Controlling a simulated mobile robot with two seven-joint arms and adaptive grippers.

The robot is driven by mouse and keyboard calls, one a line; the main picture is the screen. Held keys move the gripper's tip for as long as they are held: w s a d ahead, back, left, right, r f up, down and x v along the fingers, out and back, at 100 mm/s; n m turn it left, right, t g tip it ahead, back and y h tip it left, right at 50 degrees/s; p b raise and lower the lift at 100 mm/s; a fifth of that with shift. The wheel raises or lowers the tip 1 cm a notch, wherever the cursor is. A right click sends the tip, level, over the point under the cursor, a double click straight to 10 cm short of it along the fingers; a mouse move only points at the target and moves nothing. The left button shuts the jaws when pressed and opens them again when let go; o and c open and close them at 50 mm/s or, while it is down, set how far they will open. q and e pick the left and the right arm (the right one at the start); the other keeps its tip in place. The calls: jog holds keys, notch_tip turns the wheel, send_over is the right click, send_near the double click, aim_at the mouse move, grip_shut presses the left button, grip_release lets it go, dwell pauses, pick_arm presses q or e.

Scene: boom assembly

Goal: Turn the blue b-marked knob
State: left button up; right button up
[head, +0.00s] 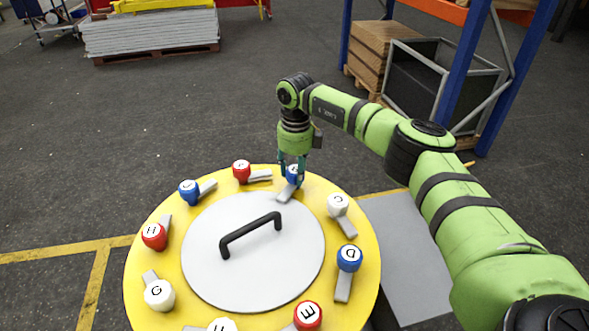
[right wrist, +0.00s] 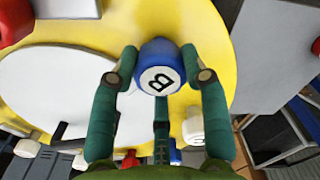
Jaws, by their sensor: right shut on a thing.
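The blue knob marked B (head: 292,172) sits at the far edge of the round yellow table, with a grey lever (head: 287,192) pointing toward the centre. In the right wrist view the blue knob (right wrist: 160,68) shows its white face with the letter B. My right gripper (head: 291,178) comes down on it from above. The fingers partly hide the knob in the head view. My left gripper is not in view.
The yellow round table (head: 150,290) carries several other lettered knobs: red (head: 241,170), blue (head: 189,191) and white (head: 338,204) ones stand nearest. A grey centre disc (head: 290,275) has a black handle (head: 250,234). A crate (head: 440,85) stands beyond, at right.

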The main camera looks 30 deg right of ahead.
jog(key=o, duration=1.1)
jog(key=shift+s+d+f, duration=0.15)
jog(key=shift+s+d, duration=0.1)
jog(key=shift+o, duration=0.2)
jog(key=shift+a+r, duration=0.1)
jog(key=shift+r, duration=0.2)
notch_tip(320, 180, up, 12)
jog(key=shift+f, duration=0.2)
